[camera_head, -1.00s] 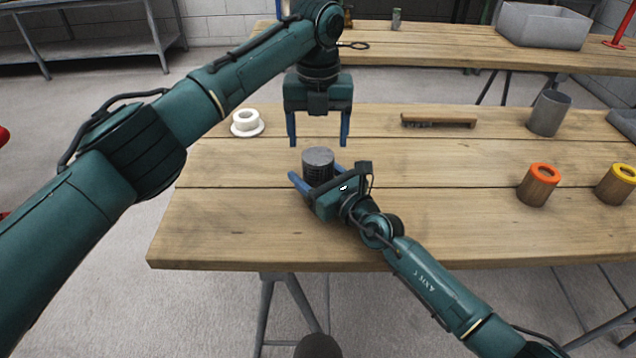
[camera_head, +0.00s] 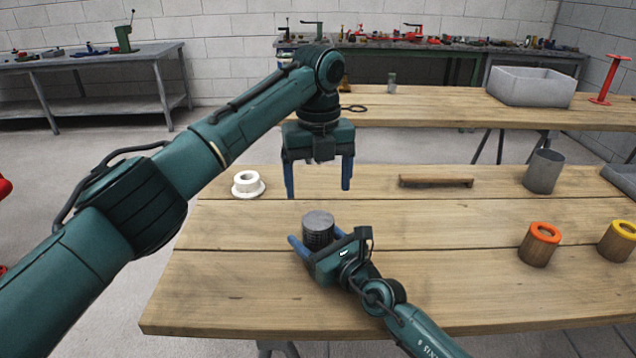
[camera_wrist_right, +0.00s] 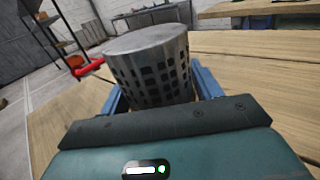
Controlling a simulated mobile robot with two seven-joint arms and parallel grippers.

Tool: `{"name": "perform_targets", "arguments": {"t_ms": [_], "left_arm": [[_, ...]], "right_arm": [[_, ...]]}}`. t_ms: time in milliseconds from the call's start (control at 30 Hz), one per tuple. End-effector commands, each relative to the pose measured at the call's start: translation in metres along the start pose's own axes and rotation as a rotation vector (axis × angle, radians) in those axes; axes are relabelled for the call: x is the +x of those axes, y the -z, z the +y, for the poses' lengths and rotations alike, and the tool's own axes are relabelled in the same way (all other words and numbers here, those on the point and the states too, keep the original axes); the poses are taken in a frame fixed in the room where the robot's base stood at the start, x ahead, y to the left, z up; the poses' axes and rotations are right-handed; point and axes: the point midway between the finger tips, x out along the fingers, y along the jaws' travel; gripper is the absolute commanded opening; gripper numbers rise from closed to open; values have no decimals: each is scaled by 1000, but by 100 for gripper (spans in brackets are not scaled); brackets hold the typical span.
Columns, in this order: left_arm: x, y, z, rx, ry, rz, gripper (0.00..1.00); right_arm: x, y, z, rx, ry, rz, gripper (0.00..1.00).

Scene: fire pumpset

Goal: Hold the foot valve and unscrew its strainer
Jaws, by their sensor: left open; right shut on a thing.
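The strainer (camera_head: 318,232), a grey metal cylinder with a grid of square holes and a flat round top, stands upright on the near wooden table. It also shows in the right wrist view (camera_wrist_right: 150,70). My right gripper (camera_head: 318,246) is shut on it low down, one blue finger on each side. In the right wrist view the fingers (camera_wrist_right: 160,90) are partly hidden behind it. My left gripper (camera_head: 318,188) is open and empty, fingers pointing down, above the strainer and apart from it. I cannot make out the rest of the foot valve.
A white flanged ring (camera_head: 247,184) lies at the left of the table. A wooden-backed brush (camera_head: 436,182), a grey cup (camera_head: 544,172) and orange-topped (camera_head: 540,244) and yellow-topped (camera_head: 618,241) cylinders are to the right. The table between them and the strainer is clear.

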Motion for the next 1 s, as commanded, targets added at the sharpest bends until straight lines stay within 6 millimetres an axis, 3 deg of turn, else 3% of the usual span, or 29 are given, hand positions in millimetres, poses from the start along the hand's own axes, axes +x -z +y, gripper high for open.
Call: {"name": "perform_targets", "arguments": {"t_ms": [300, 500, 700, 1000], "left_arm": [[63, 0, 0, 1, -1, 2, 81], [90, 0, 0, 1, -1, 1, 81], [102, 0, 0, 2, 0, 0, 81], [103, 0, 0, 2, 0, -1, 79]], "right_arm": [[0, 0, -1, -1, 1, 1, 0], [0, 0, -1, -1, 1, 1, 0], [0, 0, -1, -1, 1, 1, 0], [0, 0, -1, -1, 1, 1, 0]]}}
